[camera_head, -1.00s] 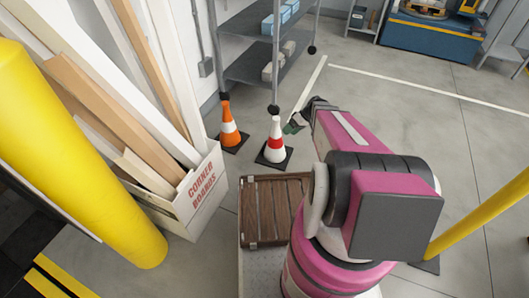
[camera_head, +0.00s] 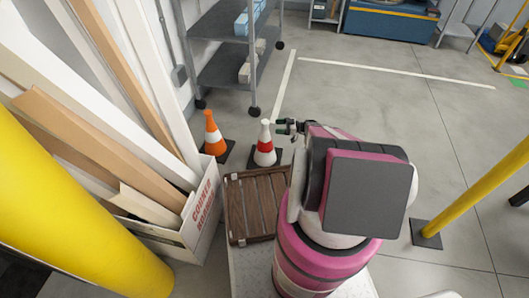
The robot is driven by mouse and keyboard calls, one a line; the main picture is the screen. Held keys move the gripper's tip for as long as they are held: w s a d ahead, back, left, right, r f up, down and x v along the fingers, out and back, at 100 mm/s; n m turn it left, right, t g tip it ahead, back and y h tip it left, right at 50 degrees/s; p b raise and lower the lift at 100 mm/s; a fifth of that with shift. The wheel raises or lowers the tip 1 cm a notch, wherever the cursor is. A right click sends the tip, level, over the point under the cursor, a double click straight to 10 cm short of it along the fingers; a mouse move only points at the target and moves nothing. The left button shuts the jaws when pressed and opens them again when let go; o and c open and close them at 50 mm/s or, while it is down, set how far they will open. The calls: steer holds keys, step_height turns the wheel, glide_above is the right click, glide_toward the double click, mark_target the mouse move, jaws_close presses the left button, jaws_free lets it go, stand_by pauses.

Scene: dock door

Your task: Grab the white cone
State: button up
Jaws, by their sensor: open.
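The white cone (camera_head: 264,149) has a red band and a dark square base. It stands upright on the floor, just beyond the wooden slatted crate. My gripper (camera_head: 283,127) is open, just right of the cone's upper part, with its fingers pointing left toward it. I cannot tell whether the fingertips touch the cone. Part of my arm hides the area right of the gripper.
An orange cone (camera_head: 213,136) with a white band stands left of the white one. A slatted crate (camera_head: 250,205) is in front. A wheeled shelf (camera_head: 228,68) stands behind. Yellow posts (camera_head: 75,215) (camera_head: 478,190) flank the view.

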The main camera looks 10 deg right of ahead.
mark_target(265, 126)
steer(key=shift+w+a+r, duration=0.1)
steer(key=shift+w+a, duration=0.05)
steer(key=shift+a, duration=1.15)
steer(key=shift+w+a+f, duration=0.1)
steer(key=shift+w+a, duration=0.1)
steer(key=shift+a, duration=1.15)
steer(key=shift+w+a+r, duration=0.1)
steer(key=shift+w+a, duration=0.05)
steer(key=shift+a, duration=1.15)
jaws_close()
